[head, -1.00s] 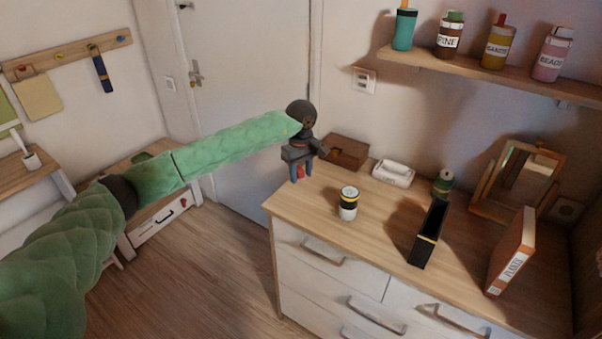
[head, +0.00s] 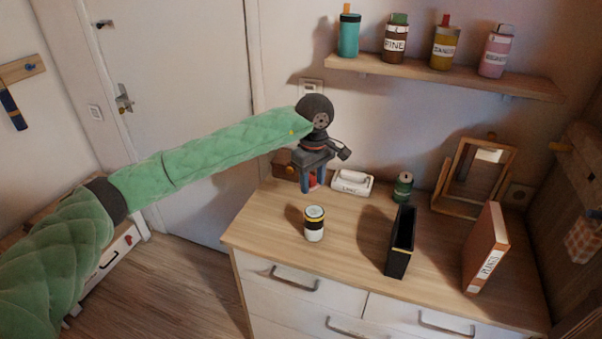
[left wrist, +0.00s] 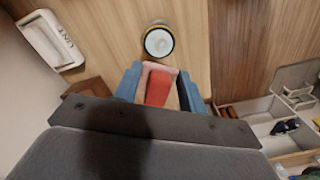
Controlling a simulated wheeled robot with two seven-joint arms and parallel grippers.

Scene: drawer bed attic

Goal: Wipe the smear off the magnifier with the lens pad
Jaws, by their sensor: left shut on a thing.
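My left gripper (head: 311,184) is over the back left part of the dresser top, its blue fingers pointing down. It is shut on a red and pale pink piece (left wrist: 157,88), which may be the lens pad; only a bit of red shows in the head view. A short round thing (head: 314,224) with black, yellow and white bands stands upright in front of the gripper, apart from it. In the left wrist view its pale round top (left wrist: 159,42) has a dark rim; it may be the magnifier. I cannot make out a smear. My right gripper is not in view.
A white labelled box (head: 352,184) and a green tin (head: 403,186) stand at the back. A black open holder (head: 400,243), an orange book (head: 485,250) and a wooden frame (head: 473,178) stand to the right. The front left of the dresser top (head: 262,222) is clear.

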